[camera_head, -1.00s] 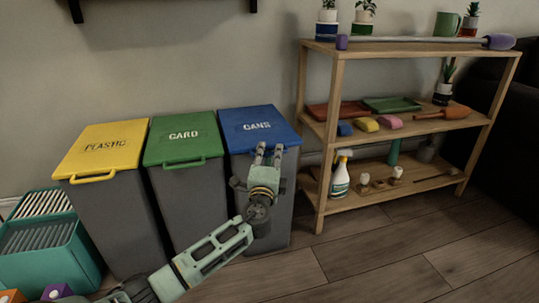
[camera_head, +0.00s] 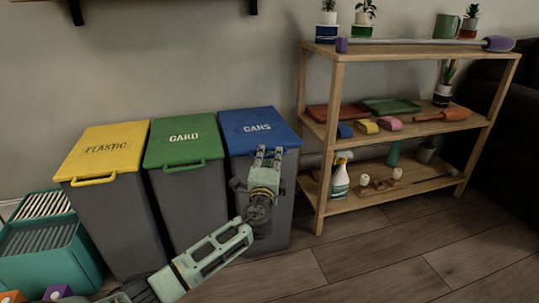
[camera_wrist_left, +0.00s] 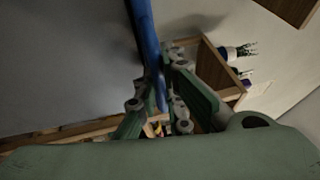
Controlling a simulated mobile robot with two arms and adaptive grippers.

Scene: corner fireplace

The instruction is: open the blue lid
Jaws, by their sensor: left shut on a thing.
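The blue lid (camera_head: 257,122), marked CANS, lies closed on the rightmost grey bin (camera_head: 282,205). My left gripper (camera_head: 269,153) is at the lid's front edge and is shut on the lid there, where the handle would be; the fingers hide that spot. In the left wrist view the lid shows as a narrow blue strip (camera_wrist_left: 147,40) running down between the fingers of my left gripper (camera_wrist_left: 158,88). My right gripper is not in view.
A green-lidded bin (camera_head: 183,136) and a yellow-lidded bin (camera_head: 105,145) stand close on the left, with teal crates (camera_head: 45,250) beyond. A wooden shelf (camera_head: 405,55) with plants and tools stands close on the right. The wooden floor (camera_head: 370,250) in front of the shelf is clear.

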